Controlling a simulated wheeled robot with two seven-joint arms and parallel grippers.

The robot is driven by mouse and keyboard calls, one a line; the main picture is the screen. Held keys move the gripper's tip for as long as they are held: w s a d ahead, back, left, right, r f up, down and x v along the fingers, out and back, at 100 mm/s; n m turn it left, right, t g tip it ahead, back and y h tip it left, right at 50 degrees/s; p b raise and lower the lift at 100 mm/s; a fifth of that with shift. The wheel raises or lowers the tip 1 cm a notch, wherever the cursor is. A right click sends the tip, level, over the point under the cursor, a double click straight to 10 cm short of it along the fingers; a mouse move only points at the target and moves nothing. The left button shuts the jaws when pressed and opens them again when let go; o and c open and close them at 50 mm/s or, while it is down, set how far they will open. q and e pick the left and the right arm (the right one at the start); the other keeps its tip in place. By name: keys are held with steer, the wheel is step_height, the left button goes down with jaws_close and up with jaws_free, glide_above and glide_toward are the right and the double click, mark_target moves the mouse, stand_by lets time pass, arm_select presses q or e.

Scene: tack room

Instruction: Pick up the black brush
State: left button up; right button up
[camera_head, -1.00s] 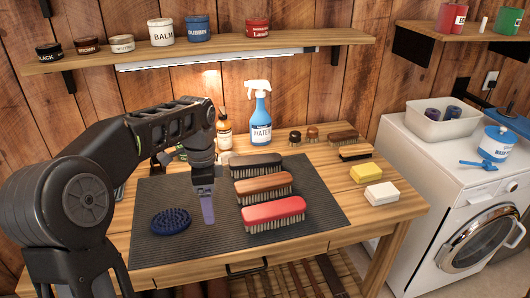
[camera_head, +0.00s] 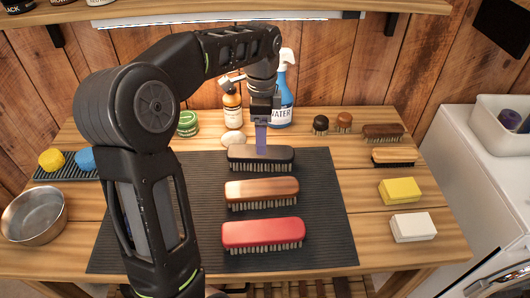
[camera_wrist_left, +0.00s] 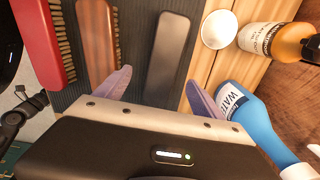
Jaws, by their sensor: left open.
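The black brush (camera_head: 260,154) lies bristles down at the back of the dark ribbed mat (camera_head: 330,215), behind a brown brush (camera_head: 262,190) and a red brush (camera_head: 263,232). My left gripper (camera_head: 262,140) points down just above it. In the left wrist view the black brush (camera_wrist_left: 167,58) shows between the two spread purple fingers of my left gripper (camera_wrist_left: 158,85), which is open and empty. Whether the fingers touch the brush I cannot tell. My right gripper does not show.
A blue-and-white spray bottle (camera_head: 282,95) and an amber bottle (camera_head: 232,108) stand close behind the gripper. Small brushes (camera_head: 383,132), a yellow sponge (camera_head: 399,190) and a white block (camera_head: 412,227) sit to the right. A metal bowl (camera_head: 35,215) stands at left.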

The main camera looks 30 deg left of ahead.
mark_target(261, 158)
arm_select(q)
steer(key=shift+w+f, duration=0.1)
steer(key=shift+f, duration=1.25)
steer(key=shift+a+f+p, duration=0.2)
steer(key=shift+f+p, duration=0.05)
steer(key=shift+f, duration=1.05)
steer(key=shift+a+f+p, duration=0.15)
steer(key=shift+f+p, duration=0.1)
steer(key=shift+f, duration=1.05)
steer(key=c, duration=1.7)
